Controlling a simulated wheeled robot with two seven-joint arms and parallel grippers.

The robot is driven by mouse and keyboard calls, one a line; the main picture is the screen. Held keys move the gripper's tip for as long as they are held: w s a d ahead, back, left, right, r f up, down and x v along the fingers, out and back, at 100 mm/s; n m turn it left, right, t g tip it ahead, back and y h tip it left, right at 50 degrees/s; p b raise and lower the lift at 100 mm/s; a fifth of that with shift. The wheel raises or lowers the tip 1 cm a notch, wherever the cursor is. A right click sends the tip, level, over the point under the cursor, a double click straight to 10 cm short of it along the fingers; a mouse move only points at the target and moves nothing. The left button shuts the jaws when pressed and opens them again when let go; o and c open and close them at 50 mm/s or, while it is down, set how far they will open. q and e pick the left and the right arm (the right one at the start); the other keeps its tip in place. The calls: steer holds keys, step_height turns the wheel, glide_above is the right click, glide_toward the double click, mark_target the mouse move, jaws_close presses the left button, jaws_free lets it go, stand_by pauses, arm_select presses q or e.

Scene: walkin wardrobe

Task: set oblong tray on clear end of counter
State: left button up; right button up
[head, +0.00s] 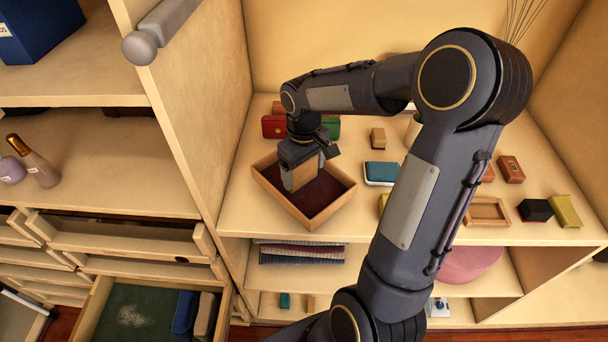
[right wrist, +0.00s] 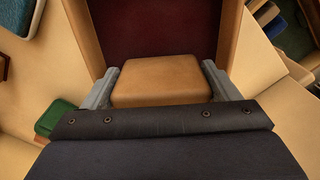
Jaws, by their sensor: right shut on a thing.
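A wooden tray (head: 337,205) with a dark red lining sits at the left end of the counter (head: 243,212), turned at an angle. It also shows in the right wrist view (right wrist: 155,35). My right gripper (head: 301,181) points down over the tray. It is shut on a tan block (right wrist: 157,80) with rounded edges, which shows between its two fingers. I cannot tell whether the block touches the tray floor. A smaller, shallow wooden tray (head: 487,210) lies near the counter's front edge at the right. My left gripper is not in view.
A red case (head: 273,126) and a green case (head: 331,127) lie behind the tray. A teal-and-white box (head: 381,173) is to its right, with several small boxes beyond. A partition (head: 190,110) stands at left. An open green-lined drawer (head: 135,313) is below.

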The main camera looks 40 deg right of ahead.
steer(key=shift+f, duration=1.35)
steer(key=o, duration=1.1)
steer(key=shift+f, duration=0.1)
step_height(320, 180, up, 12)
steer(key=shift+f, duration=0.2)
steer(key=shift+s+r, duration=0.1)
steer(key=shift+r, duration=0.2)
steer(key=s+a+f+m+t+y, duration=0.1)
steer(key=s+a+t+y, duration=0.1)
steer(key=s+a, duration=0.4)
steer(key=s+a+f+m+t+y, duration=0.1)
steer(key=s+a+t, duration=0.2)
steer(key=s+a, duration=0.3)
steer(key=s, duration=0.4)
steer(key=shift+s+m+t+y, duration=0.3)
steer(key=shift+m+y, duration=0.1)
